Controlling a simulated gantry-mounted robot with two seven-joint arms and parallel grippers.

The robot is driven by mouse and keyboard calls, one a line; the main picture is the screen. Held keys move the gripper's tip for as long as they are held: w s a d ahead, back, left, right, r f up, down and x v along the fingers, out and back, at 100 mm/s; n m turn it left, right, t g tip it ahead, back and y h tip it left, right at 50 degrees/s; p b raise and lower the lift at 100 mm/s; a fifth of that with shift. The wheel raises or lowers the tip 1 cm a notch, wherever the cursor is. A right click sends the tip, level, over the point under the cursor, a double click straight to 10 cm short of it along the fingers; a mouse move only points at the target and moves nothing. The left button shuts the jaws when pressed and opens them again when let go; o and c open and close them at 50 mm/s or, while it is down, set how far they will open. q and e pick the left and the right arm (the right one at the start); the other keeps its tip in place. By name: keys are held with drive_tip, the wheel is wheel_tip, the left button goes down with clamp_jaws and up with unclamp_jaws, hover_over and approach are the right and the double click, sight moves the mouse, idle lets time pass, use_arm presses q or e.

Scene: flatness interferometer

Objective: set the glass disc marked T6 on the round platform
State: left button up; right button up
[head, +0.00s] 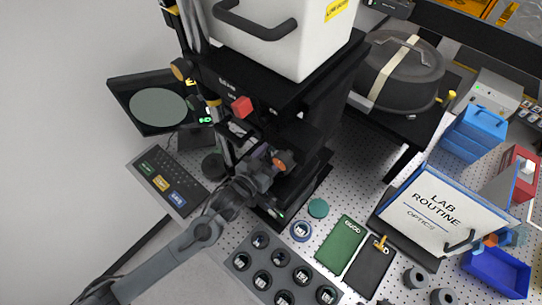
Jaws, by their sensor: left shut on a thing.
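My left gripper (270,168) reaches in from the lower left to the open front of the tall black instrument (320,115). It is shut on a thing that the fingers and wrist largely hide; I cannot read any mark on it. I cannot make out the round platform clearly behind the gripper. Several round pieces with white labels sit in a grey tray (251,250), and a blue-rimmed one (301,231) stands beside it; their marks are too small to read.
A teal round piece (318,208), a green mat (342,243) and a dark mat (369,266) lie on the perforated table. A "LAB ROUTINE" board (440,212) and a blue bin (497,274) stand at right. A keypad (167,182) and screen (158,106) are at left.

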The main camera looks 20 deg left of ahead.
use_arm(q)
drive_tip(key=shift+f, duration=0.5)
drive_tip(key=shift+f, duration=0.15)
drive_tip(key=o, duration=1.1)
